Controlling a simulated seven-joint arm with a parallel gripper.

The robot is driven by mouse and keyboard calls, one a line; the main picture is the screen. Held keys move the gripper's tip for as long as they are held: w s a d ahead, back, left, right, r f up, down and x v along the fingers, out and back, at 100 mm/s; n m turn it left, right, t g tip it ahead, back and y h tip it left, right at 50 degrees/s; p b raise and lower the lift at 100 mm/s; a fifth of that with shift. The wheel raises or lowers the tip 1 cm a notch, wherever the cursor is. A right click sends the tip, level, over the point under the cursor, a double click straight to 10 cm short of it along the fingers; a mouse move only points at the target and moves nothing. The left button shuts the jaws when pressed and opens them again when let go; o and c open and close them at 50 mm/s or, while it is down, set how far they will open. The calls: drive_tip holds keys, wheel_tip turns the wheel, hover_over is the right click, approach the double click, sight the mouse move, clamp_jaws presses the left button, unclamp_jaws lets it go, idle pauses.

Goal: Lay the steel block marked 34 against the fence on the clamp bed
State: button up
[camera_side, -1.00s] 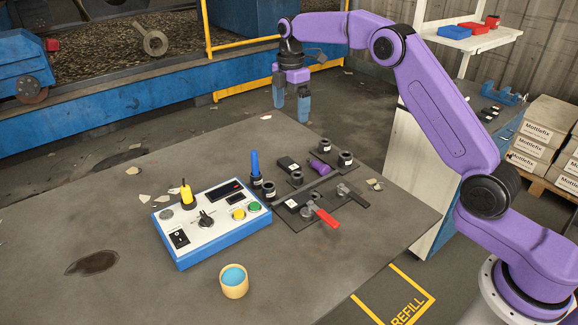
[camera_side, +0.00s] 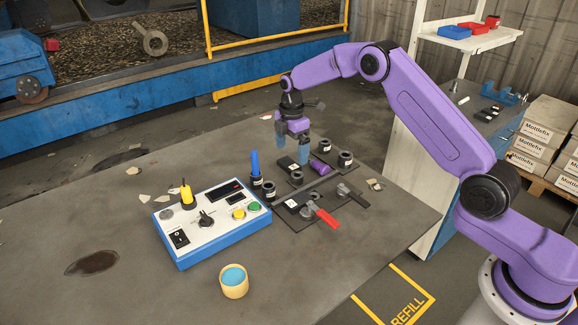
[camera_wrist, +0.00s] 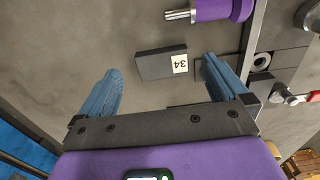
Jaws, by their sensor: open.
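The steel block marked 34 (camera_wrist: 155,66) is dark and lies flat on the table, with a white label at one end. In the side view it is the dark block (camera_side: 286,162) below my fingers. My gripper (camera_side: 292,154) is open with blue fingers, pointing down above the block and apart from it. In the wrist view the block shows between my gripper's (camera_wrist: 162,64) fingertips, farther off than they are. The clamp bed (camera_side: 325,196) is a dark plate with a red-handled clamp (camera_side: 324,216).
A purple part (camera_side: 319,167) with a metal shaft lies right of the block. A blue upright tool (camera_side: 255,163) and a control box (camera_side: 211,218) are to the left. The table's front is mostly clear.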

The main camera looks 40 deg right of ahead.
sight(292, 161)
drive_tip(key=shift+s+d+f, duration=0.1)
drive_tip(key=shift+f, duration=1.75)
drive_tip(key=shift+r, duration=0.15)
drive_tip(key=c, duration=1.5)
